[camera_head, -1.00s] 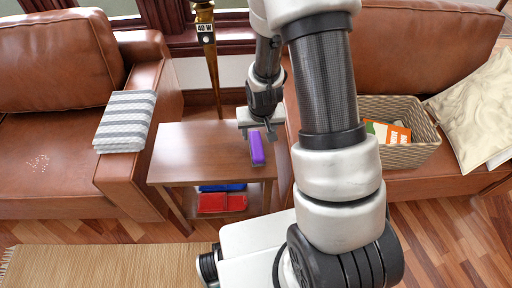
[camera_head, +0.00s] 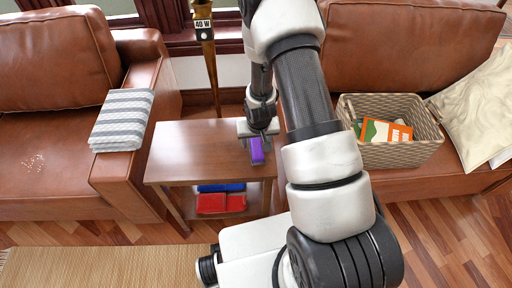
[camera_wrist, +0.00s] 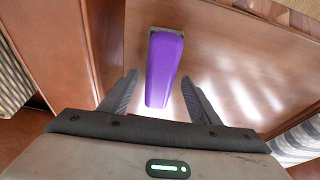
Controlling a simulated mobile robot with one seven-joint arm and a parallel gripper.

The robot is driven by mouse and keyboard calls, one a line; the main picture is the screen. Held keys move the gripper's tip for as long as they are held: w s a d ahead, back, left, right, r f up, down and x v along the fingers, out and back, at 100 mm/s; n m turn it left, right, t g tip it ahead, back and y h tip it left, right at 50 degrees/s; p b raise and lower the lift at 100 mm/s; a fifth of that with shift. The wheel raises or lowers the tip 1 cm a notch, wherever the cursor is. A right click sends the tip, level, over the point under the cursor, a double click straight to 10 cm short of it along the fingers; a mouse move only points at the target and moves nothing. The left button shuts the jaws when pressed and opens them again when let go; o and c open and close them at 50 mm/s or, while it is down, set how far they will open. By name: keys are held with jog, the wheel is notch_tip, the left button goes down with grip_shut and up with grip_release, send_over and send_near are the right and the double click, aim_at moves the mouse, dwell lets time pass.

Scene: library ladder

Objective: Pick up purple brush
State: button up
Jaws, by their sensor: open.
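The purple brush (camera_head: 257,151) lies on the wooden side table (camera_head: 195,150), near its right edge. In the wrist view the brush (camera_wrist: 163,68) shows its purple back, with a dark strip at its far end. My gripper (camera_head: 257,137) is over the brush in the head view. In the wrist view my gripper (camera_wrist: 159,92) is open, with one finger on each side of the near end of the brush. No contact between fingers and brush shows. The far side of the brush is partly hidden in the head view.
Red and blue items (camera_head: 220,202) sit on the table's lower shelf. A brown sofa with a folded striped cloth (camera_head: 123,120) stands left. A wicker basket (camera_head: 400,155) with packets sits on the right sofa. The tabletop's left part is clear.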

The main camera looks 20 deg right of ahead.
aim_at(256, 143)
jog(key=c, duration=1.2)
notch_tip(256, 143, up, 10)
jog(key=p, duration=0.2)
